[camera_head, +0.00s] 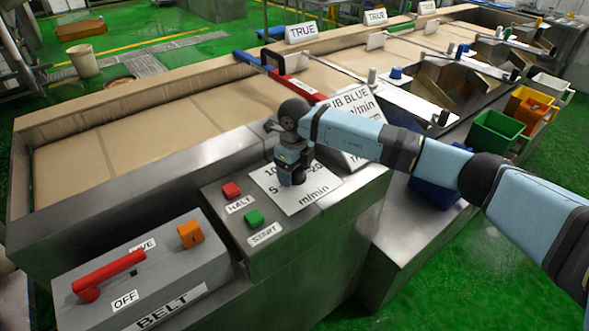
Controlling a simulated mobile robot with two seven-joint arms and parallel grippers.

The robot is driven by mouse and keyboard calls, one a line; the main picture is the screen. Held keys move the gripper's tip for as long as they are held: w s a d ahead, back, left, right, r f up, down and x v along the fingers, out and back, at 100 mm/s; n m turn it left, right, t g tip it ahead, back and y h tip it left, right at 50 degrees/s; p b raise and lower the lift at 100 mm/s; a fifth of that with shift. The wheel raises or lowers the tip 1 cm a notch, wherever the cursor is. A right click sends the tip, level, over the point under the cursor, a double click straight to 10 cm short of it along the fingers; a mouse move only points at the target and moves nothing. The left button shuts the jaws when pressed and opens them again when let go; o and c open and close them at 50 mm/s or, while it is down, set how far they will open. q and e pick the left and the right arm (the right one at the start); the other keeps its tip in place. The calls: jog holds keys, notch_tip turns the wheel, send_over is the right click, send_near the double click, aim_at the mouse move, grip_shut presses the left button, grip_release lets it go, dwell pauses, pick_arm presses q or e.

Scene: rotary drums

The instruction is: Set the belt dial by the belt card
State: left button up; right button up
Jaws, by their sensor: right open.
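The belt dial's white scale plate (312,188) lies on the grey console, with 10, 5, 20 and m/min printed on it. My right gripper (291,168) comes in from the right and points down over the middle of this plate. It is open; its dark fingers hide the dial knob and where it points, and I cannot tell whether they touch it. The belt card (352,101) stands tilted behind the dial. Its text reads partly "UB BLUE" and "m/min"; my right arm covers the rest. My left gripper is out of view.
A red HALT button (231,190) and a green START button (254,219) sit just left of the plate. A BELT box (165,283) with a red lever (108,274) is at the front left. Green (497,132) and orange (528,108) bins stand at the right.

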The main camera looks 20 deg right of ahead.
jog(key=c, duration=0.9)
